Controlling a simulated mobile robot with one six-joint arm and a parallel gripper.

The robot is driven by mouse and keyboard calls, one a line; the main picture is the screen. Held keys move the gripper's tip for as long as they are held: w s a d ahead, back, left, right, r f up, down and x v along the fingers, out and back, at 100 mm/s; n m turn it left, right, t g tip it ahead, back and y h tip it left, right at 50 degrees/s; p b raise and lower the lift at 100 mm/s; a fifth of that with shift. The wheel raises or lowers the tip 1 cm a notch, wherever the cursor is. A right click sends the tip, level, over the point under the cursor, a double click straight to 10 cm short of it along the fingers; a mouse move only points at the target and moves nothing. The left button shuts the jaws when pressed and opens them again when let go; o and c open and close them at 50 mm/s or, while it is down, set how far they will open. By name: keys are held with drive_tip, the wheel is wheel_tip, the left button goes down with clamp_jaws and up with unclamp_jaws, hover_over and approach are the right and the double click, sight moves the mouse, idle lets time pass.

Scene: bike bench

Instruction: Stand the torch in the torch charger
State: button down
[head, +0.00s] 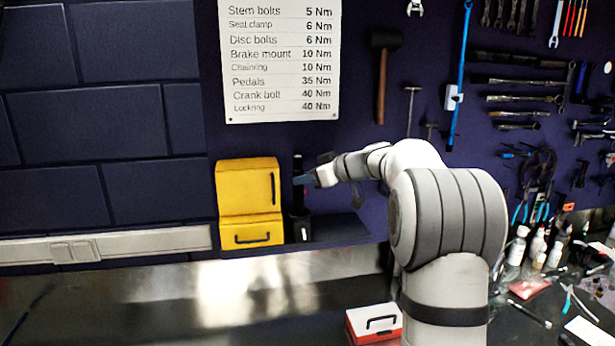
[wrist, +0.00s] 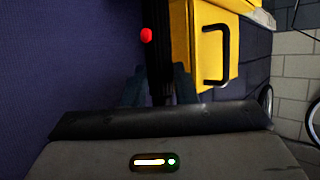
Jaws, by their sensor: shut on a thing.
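The black torch (head: 298,166) stands upright beside the yellow cabinet, directly above the dark torch charger (head: 301,230) on the shelf. My gripper (head: 304,178) reaches in from the right and is shut on the torch's upper part. In the wrist view the dark torch (wrist: 156,55) with a red spot runs between the two fingers of my gripper (wrist: 158,88). The torch's lower end meets the charger's top in the head view; I cannot tell whether it is seated inside. The charger cannot be made out in the wrist view.
The yellow cabinet (head: 246,200) stands close on the left of the charger. The dark shelf (head: 342,232) is clear on the right. A red and white box (head: 374,324) sits on the bench below. Tools hang on the wall behind.

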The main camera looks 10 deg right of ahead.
drive_tip(key=shift+f+b, duration=0.4)
drive_tip(key=shift+f, duration=1.7)
drive_tip(key=c, duration=1.1)
unclamp_jaws()
drive_tip(key=b, duration=0.1)
approach(303, 193)
drive_tip(key=shift+w+a+f, duration=0.25)
drive_tip(key=shift+w, duration=0.1)
